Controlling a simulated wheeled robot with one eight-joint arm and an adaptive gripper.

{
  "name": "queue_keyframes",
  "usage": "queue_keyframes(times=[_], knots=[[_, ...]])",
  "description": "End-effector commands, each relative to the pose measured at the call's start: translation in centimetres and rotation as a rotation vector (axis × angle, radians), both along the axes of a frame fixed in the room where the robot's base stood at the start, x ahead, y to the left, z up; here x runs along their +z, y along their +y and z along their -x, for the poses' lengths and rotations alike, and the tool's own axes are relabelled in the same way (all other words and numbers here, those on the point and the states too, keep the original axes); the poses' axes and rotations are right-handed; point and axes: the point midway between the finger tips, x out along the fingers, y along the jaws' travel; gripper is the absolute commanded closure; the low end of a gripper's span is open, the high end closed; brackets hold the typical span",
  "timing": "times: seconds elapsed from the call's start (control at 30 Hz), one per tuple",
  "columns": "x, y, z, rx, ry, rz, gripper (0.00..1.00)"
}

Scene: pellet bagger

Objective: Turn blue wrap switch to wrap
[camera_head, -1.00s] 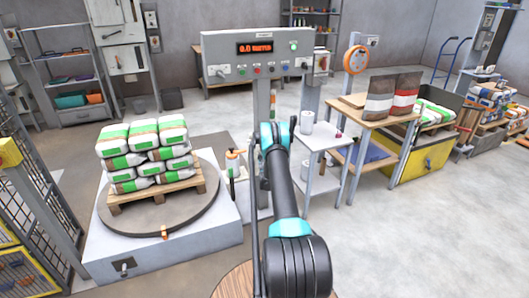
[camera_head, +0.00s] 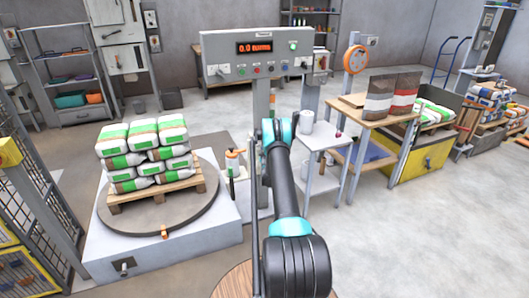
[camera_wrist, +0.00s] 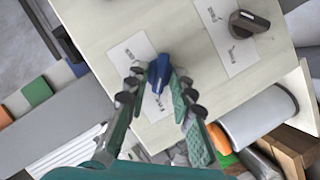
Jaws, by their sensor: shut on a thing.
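The blue wrap switch (camera_wrist: 158,73) is a small blue knob on a pale panel (camera_wrist: 105,22) in the wrist view. It stands over a white label plate (camera_wrist: 128,52) with dark markings. My gripper (camera_wrist: 159,86) has its two fingers on either side of the blue knob and is shut on it. The knob's handle points roughly up and down in the wrist view, slightly tilted. In the head view my arm hides the gripper and the blue switch.
A dark knob (camera_wrist: 248,21) sits on the same panel, to the right. In the head view, a grey control box (camera_head: 225,60) with a red display stands behind my arm. Stacked bags (camera_head: 140,160) lie on the turntable (camera_head: 118,216) at left. A small table (camera_head: 320,142) stands right of my arm.

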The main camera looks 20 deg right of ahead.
Motion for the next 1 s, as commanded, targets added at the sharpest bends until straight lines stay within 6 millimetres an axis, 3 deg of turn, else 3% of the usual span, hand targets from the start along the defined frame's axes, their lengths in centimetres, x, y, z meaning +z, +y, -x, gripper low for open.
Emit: queue_keyframes(times=[0.6, 1.0], knots=[[0.48, -0.62, -0.18, -0.001, 0.016, -0.564, 1.0], [0.49, -0.79, -0.21, 0.0, 0.024, -0.79, 1.0]])
